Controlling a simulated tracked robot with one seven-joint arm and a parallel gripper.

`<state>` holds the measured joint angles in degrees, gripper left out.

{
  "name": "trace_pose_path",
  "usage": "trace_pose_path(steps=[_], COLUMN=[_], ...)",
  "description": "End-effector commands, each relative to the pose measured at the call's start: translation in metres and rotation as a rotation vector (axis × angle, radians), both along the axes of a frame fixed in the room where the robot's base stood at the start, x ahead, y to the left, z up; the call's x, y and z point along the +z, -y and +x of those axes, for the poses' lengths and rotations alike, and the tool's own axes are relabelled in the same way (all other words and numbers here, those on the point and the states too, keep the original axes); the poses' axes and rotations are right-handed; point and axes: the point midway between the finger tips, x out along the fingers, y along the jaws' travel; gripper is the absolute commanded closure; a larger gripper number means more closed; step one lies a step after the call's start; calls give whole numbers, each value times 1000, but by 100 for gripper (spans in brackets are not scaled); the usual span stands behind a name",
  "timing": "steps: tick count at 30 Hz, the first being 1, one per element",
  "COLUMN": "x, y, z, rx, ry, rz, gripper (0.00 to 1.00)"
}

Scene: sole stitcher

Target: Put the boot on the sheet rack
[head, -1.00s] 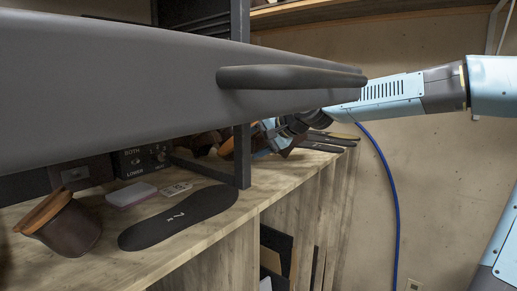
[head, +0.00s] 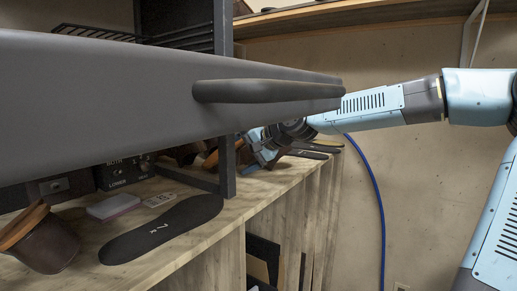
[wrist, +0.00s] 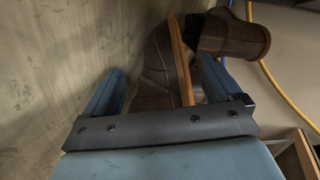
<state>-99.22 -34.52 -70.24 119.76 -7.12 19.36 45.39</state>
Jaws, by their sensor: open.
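My gripper (head: 268,156) is low over the far right end of the wooden counter in the head view. In the wrist view its two blue fingers (wrist: 165,93) are spread apart, with brown stitched leather of a boot (wrist: 153,75) and its tan sole edge between them. I cannot tell whether the fingers touch the leather. A brown leather tube-like part (wrist: 235,36) lies just beyond; I cannot tell if it belongs to the same boot. In the head view the boot is mostly hidden behind my gripper and a dark post. I cannot clearly identify the sheet rack.
A dark upright post (head: 224,100) stands left of my gripper. Upright sheets (head: 263,260) show in an opening under the counter (head: 215,245). A blue cable hangs by the wall.

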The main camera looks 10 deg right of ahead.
Motion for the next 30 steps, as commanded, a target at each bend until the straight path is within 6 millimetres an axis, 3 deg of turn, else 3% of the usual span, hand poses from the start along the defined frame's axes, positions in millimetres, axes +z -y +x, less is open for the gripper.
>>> trace_pose_path(steps=[30], x=[57], y=[76], z=[-58], rx=[-3], ry=[0], rz=[-1], gripper=[8])
